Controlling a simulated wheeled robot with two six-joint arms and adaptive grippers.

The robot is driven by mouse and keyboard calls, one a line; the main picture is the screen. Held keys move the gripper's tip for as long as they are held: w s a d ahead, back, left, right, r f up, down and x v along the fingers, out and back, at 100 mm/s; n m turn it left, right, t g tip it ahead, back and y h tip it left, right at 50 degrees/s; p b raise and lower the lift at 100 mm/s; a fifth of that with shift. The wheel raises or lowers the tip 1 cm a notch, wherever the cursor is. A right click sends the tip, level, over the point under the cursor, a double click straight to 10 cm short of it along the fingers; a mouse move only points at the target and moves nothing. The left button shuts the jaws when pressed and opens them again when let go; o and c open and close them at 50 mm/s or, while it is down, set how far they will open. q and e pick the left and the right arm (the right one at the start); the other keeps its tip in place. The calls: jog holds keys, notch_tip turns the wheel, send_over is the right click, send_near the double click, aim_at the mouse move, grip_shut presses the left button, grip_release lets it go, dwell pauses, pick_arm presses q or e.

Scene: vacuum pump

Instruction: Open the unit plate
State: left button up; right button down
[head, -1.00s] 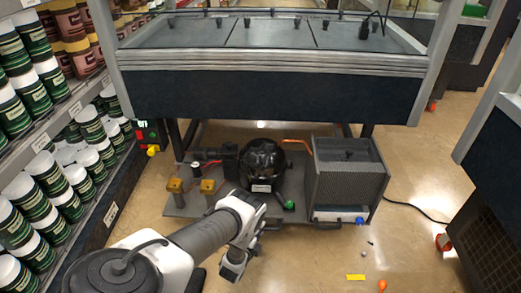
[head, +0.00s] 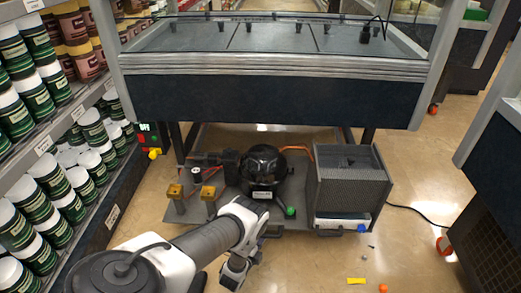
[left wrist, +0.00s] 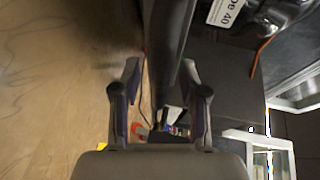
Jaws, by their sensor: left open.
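The unit plate (head: 292,218) is a flat grey plate low under the freezer case, with a black round compressor (head: 263,165) and a grey finned box (head: 347,185) on it. A small dark handle (head: 329,233) shows at its front right. My left gripper (head: 233,273) is just in front of the plate's front edge, pointing down; the arm hides part of that edge. In the left wrist view my gripper (left wrist: 160,85) is open, with a dark bar (left wrist: 168,45) running between the fingers; I cannot tell whether it is the plate edge or a handle. My right gripper is not in view.
The freezer case (head: 270,90) overhangs the plate. Shelves of jars (head: 40,180) stand at the left, another dark cabinet (head: 485,195) at the right. Small loose parts, one a yellow piece (head: 357,281), lie on the floor (head: 320,262) at front right.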

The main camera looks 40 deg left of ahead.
pick_arm(q)
jog(key=v, duration=1.2)
